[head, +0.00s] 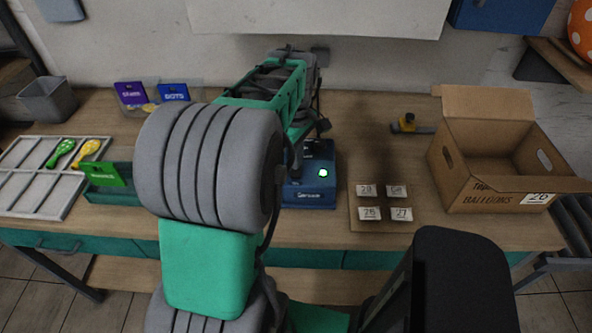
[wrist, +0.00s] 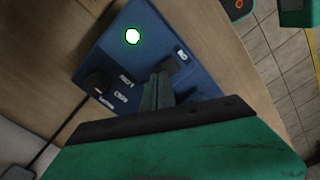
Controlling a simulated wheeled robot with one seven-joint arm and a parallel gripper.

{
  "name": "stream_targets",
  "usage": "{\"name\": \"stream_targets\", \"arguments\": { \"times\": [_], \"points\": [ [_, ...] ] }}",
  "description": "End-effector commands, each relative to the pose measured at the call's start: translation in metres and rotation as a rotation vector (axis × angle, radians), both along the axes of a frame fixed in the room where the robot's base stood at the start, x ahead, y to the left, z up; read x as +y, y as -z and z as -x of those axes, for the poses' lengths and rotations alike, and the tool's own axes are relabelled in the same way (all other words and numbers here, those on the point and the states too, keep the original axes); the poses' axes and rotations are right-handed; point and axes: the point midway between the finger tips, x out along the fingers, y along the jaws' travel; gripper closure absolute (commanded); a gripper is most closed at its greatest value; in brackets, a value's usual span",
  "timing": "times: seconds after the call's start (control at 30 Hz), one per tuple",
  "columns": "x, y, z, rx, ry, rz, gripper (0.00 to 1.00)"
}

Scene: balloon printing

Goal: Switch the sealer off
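The sealer is a blue box; in the head view its front (head: 318,187) shows beside my arm, with a green-ringed white light lit. In the wrist view, its blue panel (wrist: 205,68) carries the same lit light (wrist: 133,36), a dark round knob (wrist: 97,83) and small white labels too blurred to read. My gripper (wrist: 159,85) is over the panel, its two fingers together and nothing seen between them. A dark part (wrist: 176,66) lies by the fingertips; I cannot tell whether they touch it. My arm hides the gripper and part of the sealer in the head view.
An open cardboard box (head: 478,178) stands to the right on the workbench. Numbered cards (head: 384,202) lie on a board between it and the sealer. A dark cable (wrist: 50,148) runs from the sealer.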

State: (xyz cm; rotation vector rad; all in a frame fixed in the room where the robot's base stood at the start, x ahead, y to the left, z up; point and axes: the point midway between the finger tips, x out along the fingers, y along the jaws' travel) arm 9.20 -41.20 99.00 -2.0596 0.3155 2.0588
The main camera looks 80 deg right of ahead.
Motion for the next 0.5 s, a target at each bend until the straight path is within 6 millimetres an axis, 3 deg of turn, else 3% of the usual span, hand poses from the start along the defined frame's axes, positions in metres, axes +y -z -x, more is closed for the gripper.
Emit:
{"name": "stream_targets", "arguments": {
  "times": [0.27, 0.5],
  "points": [
    [0.001, 0.004, 0.0, 0.0, 0.0, -0.003, 1.0],
    [0.001, -0.014, 0.0, 0.0, 0.001, -0.003, 1.0]
  ]
}}
